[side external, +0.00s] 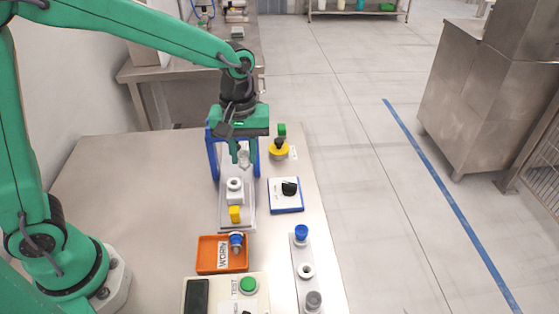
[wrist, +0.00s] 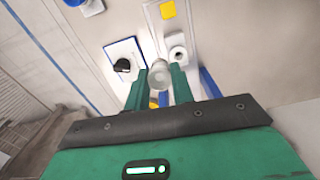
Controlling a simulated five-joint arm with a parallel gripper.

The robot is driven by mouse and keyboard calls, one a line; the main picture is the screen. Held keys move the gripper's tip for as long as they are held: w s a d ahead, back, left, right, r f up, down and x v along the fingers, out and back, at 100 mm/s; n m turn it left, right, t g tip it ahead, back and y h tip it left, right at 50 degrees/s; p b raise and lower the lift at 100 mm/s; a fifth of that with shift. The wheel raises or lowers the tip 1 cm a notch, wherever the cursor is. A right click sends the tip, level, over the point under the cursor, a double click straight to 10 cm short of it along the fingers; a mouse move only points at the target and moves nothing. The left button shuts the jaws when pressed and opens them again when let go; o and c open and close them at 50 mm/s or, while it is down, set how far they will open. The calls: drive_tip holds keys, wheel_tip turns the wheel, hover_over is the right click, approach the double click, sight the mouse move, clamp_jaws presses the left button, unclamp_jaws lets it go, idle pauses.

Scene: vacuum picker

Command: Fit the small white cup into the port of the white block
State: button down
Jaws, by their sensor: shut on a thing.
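My gripper (side external: 243,153) is shut on the small white cup (side external: 244,160), which hangs at the fingertips. In the wrist view the cup (wrist: 159,74) sits between the two green fingers (wrist: 160,80). In the wrist view the block (wrist: 177,42) is just beyond the cup, up and to the right. Cup and block look apart.
A blue frame (side external: 212,150) stands around the plate. An orange tray (side external: 208,255) holds a blue-and-grey cup. A white pad (side external: 278,203) with a black knob and a strip (side external: 296,262) of several cups lie to the right.

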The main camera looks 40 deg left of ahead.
drive_tip(key=shift+n, duration=0.8)
drive_tip(key=a, duration=0.2)
drive_tip(key=a+r, duration=0.1)
drive_tip(key=a, duration=0.1)
drive_tip(key=shift+s, duration=0.2)
drive_tip(key=shift+f, duration=0.1)
drive_tip(key=shift+f, duration=2.8)
drive_tip(key=c, duration=2)
unclamp_jaws()
clamp_jaws()
drive_tip(key=shift+f, duration=1.3)
